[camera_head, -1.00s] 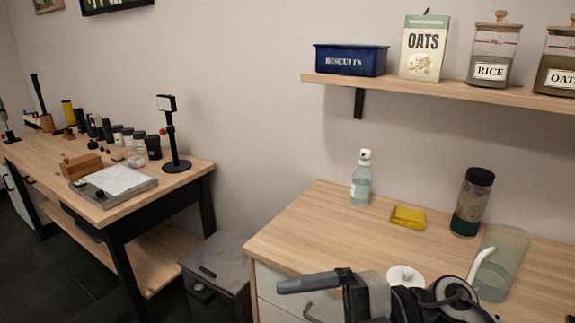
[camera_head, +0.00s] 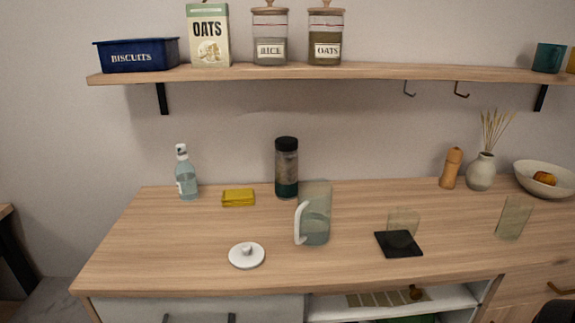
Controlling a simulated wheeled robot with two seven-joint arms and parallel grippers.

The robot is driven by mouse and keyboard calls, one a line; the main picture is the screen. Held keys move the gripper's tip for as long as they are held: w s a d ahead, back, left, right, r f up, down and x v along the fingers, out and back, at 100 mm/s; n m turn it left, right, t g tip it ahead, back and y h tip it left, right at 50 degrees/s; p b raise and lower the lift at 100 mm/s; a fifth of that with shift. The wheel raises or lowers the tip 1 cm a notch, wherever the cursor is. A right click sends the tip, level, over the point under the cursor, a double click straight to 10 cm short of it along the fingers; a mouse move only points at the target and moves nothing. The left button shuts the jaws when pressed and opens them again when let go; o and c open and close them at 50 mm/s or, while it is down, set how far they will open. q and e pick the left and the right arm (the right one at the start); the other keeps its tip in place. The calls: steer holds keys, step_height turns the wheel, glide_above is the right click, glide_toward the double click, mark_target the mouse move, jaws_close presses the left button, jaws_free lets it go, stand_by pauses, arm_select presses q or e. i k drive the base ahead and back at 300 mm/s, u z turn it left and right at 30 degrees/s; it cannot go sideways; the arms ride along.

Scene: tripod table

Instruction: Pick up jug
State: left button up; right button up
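The jug (camera_head: 317,212) is a translucent, greenish, upright vessel with a white handle on its left side. It stands on the wooden counter (camera_head: 150,240) near the middle of the view. A round white lid (camera_head: 246,257) with a small knob lies on the counter in front and to the left of it. Neither gripper shows in this view. A dark shape at the lower right corner seems to be part of my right arm.
A tall dark-lidded bottle (camera_head: 287,170) stands just behind the jug. A yellow sponge (camera_head: 238,198) and a clear bottle (camera_head: 187,178) are left. A black coaster (camera_head: 398,244) and drinking glasses (camera_head: 514,217) are right. A shelf (camera_head: 380,71) with jars hangs above.

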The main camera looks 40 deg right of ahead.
mark_target(314, 214)
steer(key=z, duration=3.35)
steer(key=i, duration=0.75)
steer(key=u, duration=2.35)
